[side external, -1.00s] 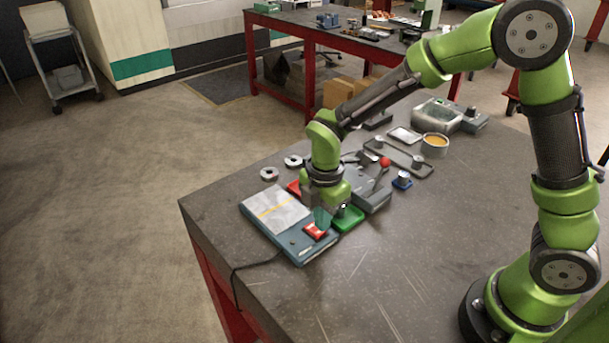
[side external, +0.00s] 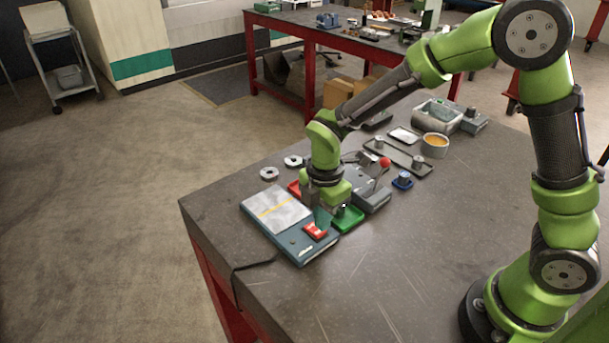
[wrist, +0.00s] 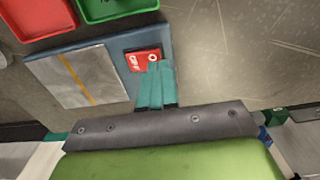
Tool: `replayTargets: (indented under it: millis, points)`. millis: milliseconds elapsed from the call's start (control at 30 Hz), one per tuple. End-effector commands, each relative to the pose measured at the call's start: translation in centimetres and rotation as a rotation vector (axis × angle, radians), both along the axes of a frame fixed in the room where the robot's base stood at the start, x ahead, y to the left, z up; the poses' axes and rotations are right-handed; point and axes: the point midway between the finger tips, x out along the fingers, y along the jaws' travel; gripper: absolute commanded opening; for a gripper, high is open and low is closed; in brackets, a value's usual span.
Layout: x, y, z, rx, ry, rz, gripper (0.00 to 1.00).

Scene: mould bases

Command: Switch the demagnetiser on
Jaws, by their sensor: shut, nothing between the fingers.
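The demagnetiser is a flat blue-grey box (side external: 290,243) with a pale top plate crossed by a yellow line, near the table's left edge. It also shows in the wrist view (wrist: 117,45). Its red rocker switch (side external: 315,231) sits at one end of the top; in the wrist view the switch (wrist: 137,60) shows white marks. My gripper (side external: 322,218) points down at the switch, with its teal fingers shut and empty. In the wrist view the fingertips (wrist: 158,67) overlap the switch's lower edge, by the round mark. I cannot tell whether they touch it.
A green tray (side external: 350,218) and a red tray (side external: 294,187) lie close beside the demagnetiser. A grey device with a red-knobbed lever (side external: 384,163) stands behind the gripper. A cable (side external: 258,264) runs off the table's edge. The front table surface is clear.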

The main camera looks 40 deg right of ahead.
Motion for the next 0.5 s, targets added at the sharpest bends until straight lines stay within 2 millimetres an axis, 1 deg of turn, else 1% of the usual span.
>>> replayTargets:
  millis: [500]
  points:
    - [-0.01, -0.01, -0.45, 0.0, 0.001, 0.0, 0.0]
